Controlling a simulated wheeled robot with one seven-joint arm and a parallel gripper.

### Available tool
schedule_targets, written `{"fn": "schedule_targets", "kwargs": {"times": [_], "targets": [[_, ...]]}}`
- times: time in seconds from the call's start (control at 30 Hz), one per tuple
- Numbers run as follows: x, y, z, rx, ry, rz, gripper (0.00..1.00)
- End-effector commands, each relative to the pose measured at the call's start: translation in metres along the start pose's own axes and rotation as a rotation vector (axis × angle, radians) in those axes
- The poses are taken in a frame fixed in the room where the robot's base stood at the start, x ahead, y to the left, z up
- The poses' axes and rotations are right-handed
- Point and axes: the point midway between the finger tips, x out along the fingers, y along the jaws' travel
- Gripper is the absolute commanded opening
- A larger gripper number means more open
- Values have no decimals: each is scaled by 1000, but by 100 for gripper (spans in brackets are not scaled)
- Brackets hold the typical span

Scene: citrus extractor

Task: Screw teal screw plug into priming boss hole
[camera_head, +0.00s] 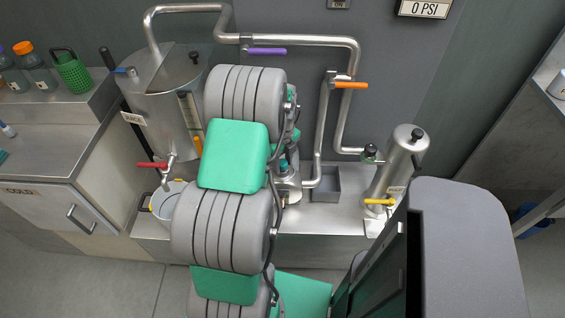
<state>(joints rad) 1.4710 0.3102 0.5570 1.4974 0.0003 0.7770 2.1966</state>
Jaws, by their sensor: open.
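A small teal piece, which looks like the screw plug (283,164), shows just right of my arm. It appears upright on top of the metal pump housing (289,187). I cannot tell how deep it sits, and the priming boss hole cannot be made out. My gripper (293,148) is mostly hidden behind my arm links, with a narrow part of it showing just above the teal piece. It is open, but its fingertips are not clear. I cannot tell whether they touch the plug.
A steel tank (165,95) with a red-handled tap (153,165) stands left, above a bucket (168,203). Pipes with purple (266,51) and orange (351,85) handles run behind. An open grey box (325,185) and a steel cylinder (397,165) stand right of the pump.

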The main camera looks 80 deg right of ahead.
Motion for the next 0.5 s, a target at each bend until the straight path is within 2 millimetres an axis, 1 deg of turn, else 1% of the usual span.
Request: {"fn": "schedule_targets", "kwargs": {"times": [0.13,0.23,0.3,0.5], "targets": [[0,0,0,-13,0,0,43],[0,0,0,-113,0,0,43],[0,0,0,-148,0,0,43],[0,0,0,-170,0,0,43]]}}
